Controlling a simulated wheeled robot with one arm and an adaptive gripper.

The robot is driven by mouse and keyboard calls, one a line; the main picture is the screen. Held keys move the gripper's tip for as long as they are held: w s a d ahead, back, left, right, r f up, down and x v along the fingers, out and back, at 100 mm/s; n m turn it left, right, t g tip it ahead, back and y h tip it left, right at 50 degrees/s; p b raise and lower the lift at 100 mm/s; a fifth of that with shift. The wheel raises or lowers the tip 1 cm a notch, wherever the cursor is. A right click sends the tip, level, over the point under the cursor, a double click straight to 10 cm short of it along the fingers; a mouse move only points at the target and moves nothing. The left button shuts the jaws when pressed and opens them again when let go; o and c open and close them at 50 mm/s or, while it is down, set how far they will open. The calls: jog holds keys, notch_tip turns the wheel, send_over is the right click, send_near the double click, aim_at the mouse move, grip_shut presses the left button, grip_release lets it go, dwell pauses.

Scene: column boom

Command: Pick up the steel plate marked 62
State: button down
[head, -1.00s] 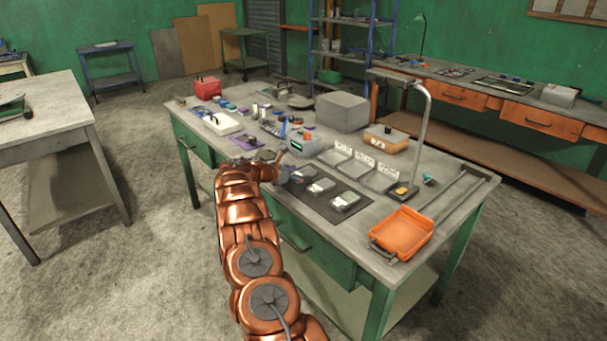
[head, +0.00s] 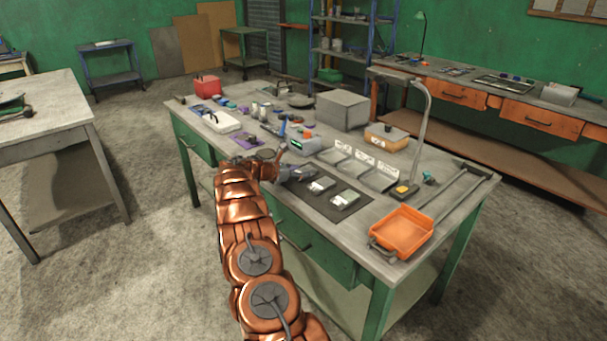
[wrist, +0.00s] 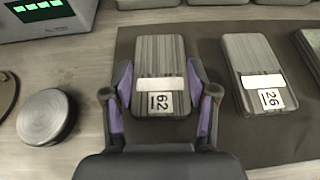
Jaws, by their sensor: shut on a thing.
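The steel plate marked 62 (wrist: 160,62) lies on a dark mat (wrist: 205,75) in the wrist view, with a white band and the label near its lower end. My gripper (wrist: 161,100) is shut on it, with a purple-padded finger against each long side. In the head view my gripper (head: 308,174) is over the left end of the mat (head: 318,205) and hides this plate. A second steel plate, marked 26 (wrist: 258,72), lies just to the right, apart from the fingers.
A third plate (head: 345,200) lies farther right on the mat. Behind are labelled trays (head: 358,165); an orange bin (head: 402,232) stands at the front right. A round metal disc (wrist: 46,116) and a box with a green display (wrist: 45,15) are to the left.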

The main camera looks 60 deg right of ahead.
jog(key=shift+r, duration=0.15)
jog(key=shift+r+b, duration=0.65)
jog(key=shift+r, duration=0.9)
jog(key=shift+s+a+r, duration=0.1)
jog(key=shift+r, duration=0.05)
jog(key=shift+s+a+b, duration=0.45)
jog(key=shift+s+a, duration=0.25)
jog(key=shift+s, duration=0.05)
jog(key=shift+s+a+r+b, duration=0.25)
jog(key=shift+s+a+b, duration=0.4)
jog(key=shift+s+a, duration=0.95)
jog(key=shift+s+a+r+b, duration=0.25)
jog(key=shift+s+a+b, duration=0.35)
jog(key=shift+s+a, duration=1.05)
jog(key=shift+s+a+r+b, duration=0.25)
jog(key=shift+s+a+b, duration=0.4)
jog(key=shift+s+a, duration=0.95)
